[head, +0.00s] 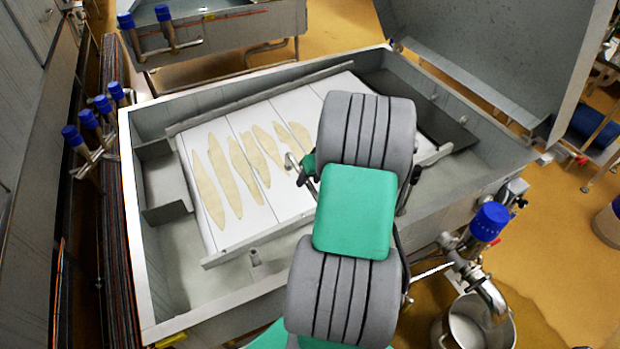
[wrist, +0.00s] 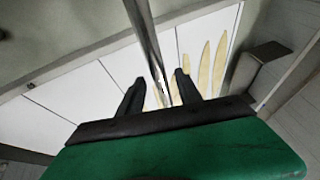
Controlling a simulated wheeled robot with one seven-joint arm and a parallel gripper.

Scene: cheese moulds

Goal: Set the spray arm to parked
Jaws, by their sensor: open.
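A thin metal rod, which looks like the spray arm (wrist: 146,38), runs down from the top of the wrist view and ends between my gripper's fingers. In the head view, a small bent metal piece (head: 291,161) beside my gripper may be its end; the rest is hidden behind my arm. My gripper (wrist: 158,82) is open, with one dark finger on each side of the rod. I cannot tell whether either finger touches it. In the head view my gripper (head: 302,176) is over the vat's white panels, mostly covered by my arm.
A large steel vat (head: 160,243) holds white panels (head: 277,203) with several pale, pointed strips (head: 241,176). Blue-capped valves (head: 489,222) stand at its front right corner, above a metal bucket (head: 475,328). More blue-capped pipes (head: 88,120) line the left.

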